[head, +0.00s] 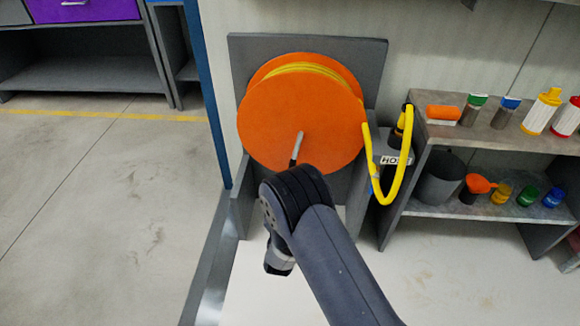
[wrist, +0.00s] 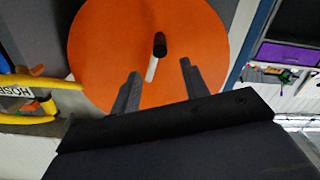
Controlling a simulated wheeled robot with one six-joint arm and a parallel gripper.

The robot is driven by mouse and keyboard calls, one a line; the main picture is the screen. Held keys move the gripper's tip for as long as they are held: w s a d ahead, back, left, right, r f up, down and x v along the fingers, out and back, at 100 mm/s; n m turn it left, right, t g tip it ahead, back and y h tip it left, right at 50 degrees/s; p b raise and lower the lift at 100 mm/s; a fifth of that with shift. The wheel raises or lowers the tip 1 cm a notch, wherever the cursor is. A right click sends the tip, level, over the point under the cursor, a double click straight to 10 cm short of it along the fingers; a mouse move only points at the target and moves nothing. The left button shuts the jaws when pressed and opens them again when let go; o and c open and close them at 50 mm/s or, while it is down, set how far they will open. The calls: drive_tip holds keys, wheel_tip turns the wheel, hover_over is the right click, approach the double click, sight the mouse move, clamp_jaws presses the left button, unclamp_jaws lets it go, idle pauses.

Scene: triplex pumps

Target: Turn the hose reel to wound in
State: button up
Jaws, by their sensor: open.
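The orange hose reel (head: 290,118) stands in a grey bracket, with yellow hose (head: 302,69) wound between its discs. A length of yellow hose (head: 385,190) hangs in a loop from the reel's right side. A crank handle (head: 298,148) with a light shaft and dark end sticks out from the front disc. In the wrist view the orange disc (wrist: 120,55) fills the middle, with the handle (wrist: 159,45) just beyond the fingers. My gripper (wrist: 158,82) is open and empty, facing the reel. In the head view my wrist hides the fingers.
A grey shelf unit (head: 470,140) with bottles, a grey pot (head: 441,178) and an orange funnel (head: 478,186) stands right of the reel. A label reading HOSE (head: 397,160) sits between them. A blue post (head: 208,95) stands left. The floor at left is clear.

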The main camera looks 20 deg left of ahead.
drive_tip(key=b+x, duration=0.3)
drive_tip(key=x, duration=0.7)
drive_tip(key=shift+w+a, duration=0.1)
drive_tip(key=shift+w, duration=0.2)
drive_tip(key=shift+c, duration=0.3)
clamp_jaws()
